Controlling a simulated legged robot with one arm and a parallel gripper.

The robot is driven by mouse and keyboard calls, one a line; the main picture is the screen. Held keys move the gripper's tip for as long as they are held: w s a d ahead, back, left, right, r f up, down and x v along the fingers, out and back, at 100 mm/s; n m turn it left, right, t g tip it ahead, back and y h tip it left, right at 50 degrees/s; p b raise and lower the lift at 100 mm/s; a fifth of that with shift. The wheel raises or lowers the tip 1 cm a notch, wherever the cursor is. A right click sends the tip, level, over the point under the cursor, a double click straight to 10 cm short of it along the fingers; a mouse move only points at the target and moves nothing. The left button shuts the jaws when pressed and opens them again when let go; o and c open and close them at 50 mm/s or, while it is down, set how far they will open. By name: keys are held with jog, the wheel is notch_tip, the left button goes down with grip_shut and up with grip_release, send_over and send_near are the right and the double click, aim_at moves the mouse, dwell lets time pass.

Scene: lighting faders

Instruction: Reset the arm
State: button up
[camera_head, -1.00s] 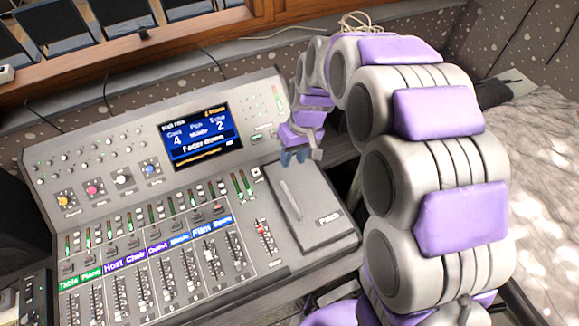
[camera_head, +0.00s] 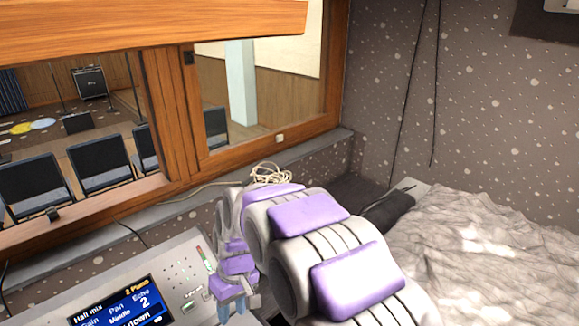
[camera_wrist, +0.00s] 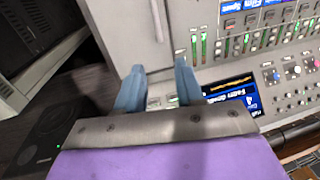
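My gripper (camera_head: 234,296) is at the end of my purple and grey arm, over the right end of the mixing console (camera_head: 191,247) in the head view. In the wrist view my gripper (camera_wrist: 158,88) shows two blue-grey fingers spread apart with nothing between them. The console's top face lies beyond the fingertips, and I cannot tell how far below. Its lit blue screen (camera_head: 122,304) is partly cut off at the bottom of the head view. It also shows in the wrist view (camera_wrist: 235,99), right of the fingers. The faders are out of the head view.
A wood-framed window (camera_head: 180,110) stands behind the console, with chairs (camera_head: 100,163) beyond it. A coiled cable (camera_head: 270,174) lies on the sill. A pale crumpled cover (camera_head: 480,250) lies to the right, beside a dark object (camera_head: 388,211). A dark device (camera_wrist: 45,135) shows in the wrist view.

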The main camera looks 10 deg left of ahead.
jog(key=s+d+r+m, duration=0.2)
jog(key=s+d+r, duration=0.15)
jog(key=d, duration=0.65)
jog(key=s+d+r+m, duration=0.3)
jog(key=s+d, duration=0.2)
jog(key=d, duration=0.6)
jog(key=s+d+m+h, duration=0.1)
jog(key=s+d+m, duration=0.3)
jog(key=s+d, duration=0.7)
jog(key=s, duration=0.4)
jog(key=shift+s+m, duration=0.15)
jog(key=shift+m, duration=0.25)
jog(key=shift+r, duration=0.1)
